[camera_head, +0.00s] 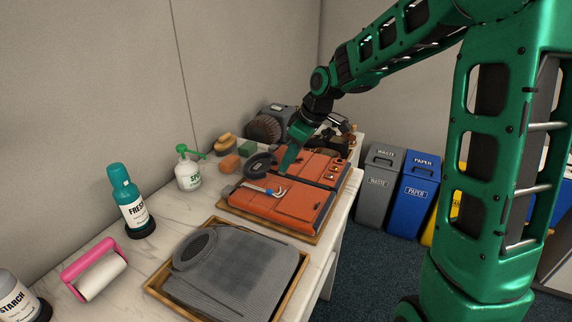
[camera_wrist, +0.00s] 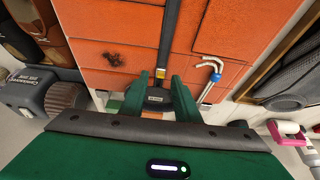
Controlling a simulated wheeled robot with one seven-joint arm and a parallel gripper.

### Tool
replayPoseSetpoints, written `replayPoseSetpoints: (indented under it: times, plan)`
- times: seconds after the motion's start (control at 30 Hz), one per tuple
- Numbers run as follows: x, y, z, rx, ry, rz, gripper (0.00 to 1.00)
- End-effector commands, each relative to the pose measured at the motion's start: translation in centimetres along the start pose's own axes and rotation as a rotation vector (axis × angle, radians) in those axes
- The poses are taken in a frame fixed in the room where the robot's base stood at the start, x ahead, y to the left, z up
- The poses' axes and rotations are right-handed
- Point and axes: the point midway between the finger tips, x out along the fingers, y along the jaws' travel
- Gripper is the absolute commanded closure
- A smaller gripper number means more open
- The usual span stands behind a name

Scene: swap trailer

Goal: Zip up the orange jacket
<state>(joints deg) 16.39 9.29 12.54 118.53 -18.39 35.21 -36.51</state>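The orange jacket (camera_head: 280,205) lies flat on a wooden tray, with its dark collar loop (camera_head: 261,164) towards the wall. In the wrist view the orange jacket (camera_wrist: 232,32) has a dark zip strip (camera_wrist: 168,35) down its middle. A small gold-coloured zip part (camera_wrist: 160,73) sits at the lower end of the visible strip. My gripper (camera_head: 284,170) is low over the jacket, near the collar.
A metal hook with a blue part (camera_wrist: 209,78) lies on the jacket beside the zip. A grey garment lies in a wooden tray (camera_head: 160,281) in front.

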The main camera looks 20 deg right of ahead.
Motion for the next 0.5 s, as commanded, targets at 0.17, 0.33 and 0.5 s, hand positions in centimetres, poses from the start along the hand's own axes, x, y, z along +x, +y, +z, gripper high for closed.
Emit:
replayPoseSetpoints:
  times: [0.17,0.33,0.5]
  plan:
    - [1.5,0.0,0.0,0.001,-0.001,0.0,0.71]
    - [1.8,0.0,0.0,0.001,-0.001,0.0,0.71]
    - [1.8,0.0,0.0,0.001,-0.001,0.001,0.71]
